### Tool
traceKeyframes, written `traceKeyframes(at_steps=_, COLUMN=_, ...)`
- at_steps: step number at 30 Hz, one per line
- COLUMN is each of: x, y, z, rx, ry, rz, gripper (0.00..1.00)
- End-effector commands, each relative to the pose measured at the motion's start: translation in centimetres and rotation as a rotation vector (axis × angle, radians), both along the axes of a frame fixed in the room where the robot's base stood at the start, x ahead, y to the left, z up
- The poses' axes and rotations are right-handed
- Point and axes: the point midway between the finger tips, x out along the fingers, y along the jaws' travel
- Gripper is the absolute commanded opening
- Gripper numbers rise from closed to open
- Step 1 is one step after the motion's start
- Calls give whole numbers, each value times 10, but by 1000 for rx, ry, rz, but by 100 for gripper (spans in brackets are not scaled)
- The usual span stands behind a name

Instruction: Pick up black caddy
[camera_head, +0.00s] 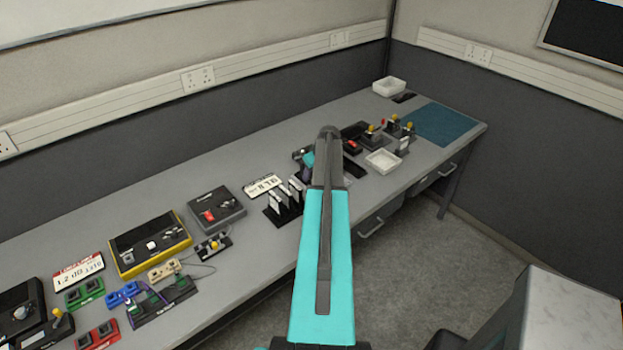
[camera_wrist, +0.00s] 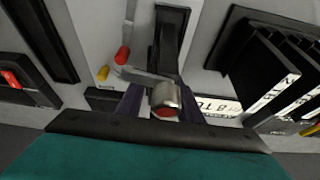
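A black rack-like holder (camera_head: 284,204) with several upright white-labelled plates stands near the bench's front edge, left of my arm; it may be the black caddy. A similar black slotted holder (camera_wrist: 272,65) shows at the right of the wrist view. My gripper (camera_head: 329,135) points away over the bench, seen from behind in the head view, and hides part of the bench. In the wrist view, a metal cylinder with a red end (camera_wrist: 165,100) lies at the middle, in front of a black base (camera_wrist: 171,38).
The grey bench (camera_head: 130,205) runs along the wall. Left are a yellow-edged black box (camera_head: 150,243), a grey box with a red part (camera_head: 216,209) and coloured small units. Right are a white tray (camera_head: 382,161), small lever units and a blue mat (camera_head: 447,124).

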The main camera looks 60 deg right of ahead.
Motion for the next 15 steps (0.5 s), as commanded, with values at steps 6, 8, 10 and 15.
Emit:
traceKeyframes(at_steps=6, x=0, y=0, z=0, rx=0, ry=0, rz=0, gripper=33)
traceKeyframes(at_steps=8, x=0, y=0, z=0, rx=0, ry=0, rz=0, gripper=33)
traceKeyframes(at_steps=10, x=0, y=0, z=0, rx=0, ry=0, rz=0, gripper=24)
traceKeyframes(at_steps=15, x=1, y=0, z=1, rx=0, ry=0, rz=1, gripper=2)
